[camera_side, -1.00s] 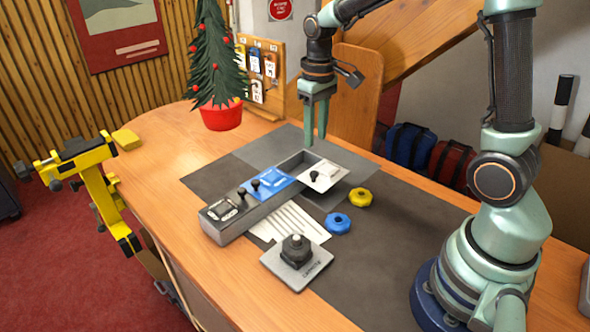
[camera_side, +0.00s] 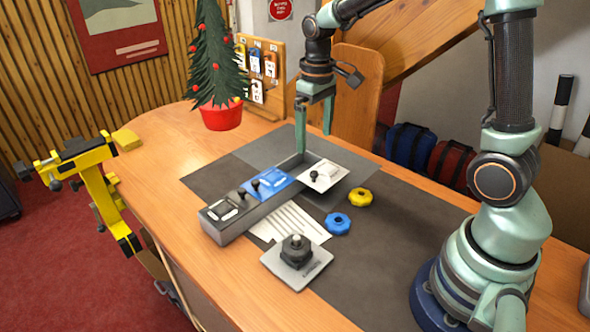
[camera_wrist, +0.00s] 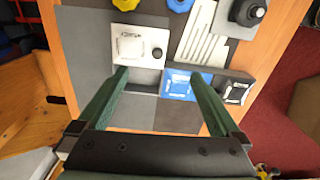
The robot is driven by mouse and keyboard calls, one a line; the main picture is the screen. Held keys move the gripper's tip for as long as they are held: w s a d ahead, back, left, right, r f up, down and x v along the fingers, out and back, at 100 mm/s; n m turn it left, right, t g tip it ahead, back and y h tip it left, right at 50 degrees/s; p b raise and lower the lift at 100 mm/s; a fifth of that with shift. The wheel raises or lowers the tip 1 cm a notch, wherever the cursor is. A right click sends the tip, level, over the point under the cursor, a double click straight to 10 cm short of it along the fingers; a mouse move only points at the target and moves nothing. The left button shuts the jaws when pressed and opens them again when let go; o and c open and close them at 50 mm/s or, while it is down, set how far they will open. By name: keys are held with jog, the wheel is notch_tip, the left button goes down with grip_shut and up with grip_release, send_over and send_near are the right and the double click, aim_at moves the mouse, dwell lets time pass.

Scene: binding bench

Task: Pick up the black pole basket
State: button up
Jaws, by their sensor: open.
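The black pole basket (camera_side: 296,249) sits on a small grey plate (camera_side: 283,272) near the bench's front edge. It also shows at the top right of the wrist view (camera_wrist: 249,12). My gripper (camera_side: 315,142) points down with its fingers apart and empty. It is above the far end of the long grey tray, well behind and above the black basket. In the wrist view my gripper (camera_wrist: 160,77) has its fingers spread, with the tray's empty compartment between the tips.
The long tray (camera_side: 232,234) has white (camera_side: 324,176), blue (camera_side: 264,183) and black parts on it. A blue basket (camera_side: 338,223) and a yellow basket (camera_side: 359,198) lie on the dark mat (camera_side: 385,245). A small tree in a red pot (camera_side: 221,115) stands behind.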

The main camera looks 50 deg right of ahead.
jog(key=s+a+n, duration=0.4)
jog(key=a+n, duration=0.6)
jog(key=n, duration=0.9)
send_near(296, 237)
notch_tip(296, 237, down, 5)
jog(key=shift+w+f, duration=0.15)
jog(key=shift+s+f, duration=0.15)
jog(key=shift+f, duration=1.15)
jog(key=shift+s+f, duration=0.1)
jog(key=shift+f, duration=1.15)
jog(key=c, duration=1.3)
jog(key=shift+r, duration=0.2)
